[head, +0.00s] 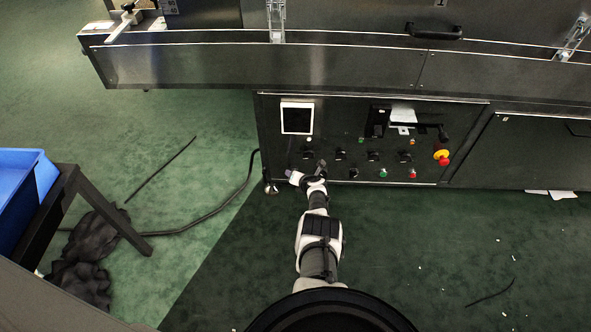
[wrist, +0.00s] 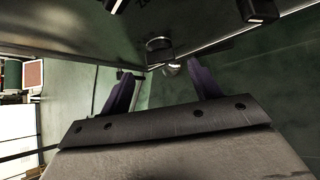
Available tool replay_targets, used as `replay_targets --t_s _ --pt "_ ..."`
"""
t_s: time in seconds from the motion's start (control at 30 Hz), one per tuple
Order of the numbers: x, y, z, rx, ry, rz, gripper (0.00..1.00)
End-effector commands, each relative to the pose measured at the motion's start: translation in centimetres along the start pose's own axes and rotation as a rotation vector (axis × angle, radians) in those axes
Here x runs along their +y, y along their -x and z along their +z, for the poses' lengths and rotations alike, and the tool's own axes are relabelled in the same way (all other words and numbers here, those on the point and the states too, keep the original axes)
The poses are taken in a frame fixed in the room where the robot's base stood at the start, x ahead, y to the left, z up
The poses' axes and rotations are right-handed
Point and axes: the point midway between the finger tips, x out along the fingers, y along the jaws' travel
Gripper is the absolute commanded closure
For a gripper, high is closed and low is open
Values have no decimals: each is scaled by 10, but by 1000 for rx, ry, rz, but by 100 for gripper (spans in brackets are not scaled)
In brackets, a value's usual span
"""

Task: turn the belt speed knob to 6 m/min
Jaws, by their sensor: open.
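The black control panel (head: 350,112) carries a row of dark knobs, with one knob (head: 308,154) at the left and others to its right. Their labels are too small to read, so I cannot tell which is the belt speed knob or its setting. My gripper (head: 305,170) is low at the panel's left part, just below the leftmost knob. In the wrist view my gripper (wrist: 160,82) is open, its two dark purple fingers spread apart. A round dark knob (wrist: 158,50) stands beyond the fingertips, between them in the picture; nothing is held.
A yellow and red emergency stop (head: 442,157), a green button (head: 382,174) and a red button (head: 412,175) sit to the right. A white-framed screen (head: 297,118) is above. A conveyor rail (head: 260,65) overhangs the panel. A cable (head: 215,210) lies on the floor.

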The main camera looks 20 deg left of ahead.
Motion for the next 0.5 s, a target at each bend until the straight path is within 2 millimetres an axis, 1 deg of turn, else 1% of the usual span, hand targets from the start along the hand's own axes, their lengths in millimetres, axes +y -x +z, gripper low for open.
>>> replay_targets --t_s 0.03,0.5 --pt "3 10 4 0 -1 -1 37" --pt "3 62 3 1 0 -1 37"
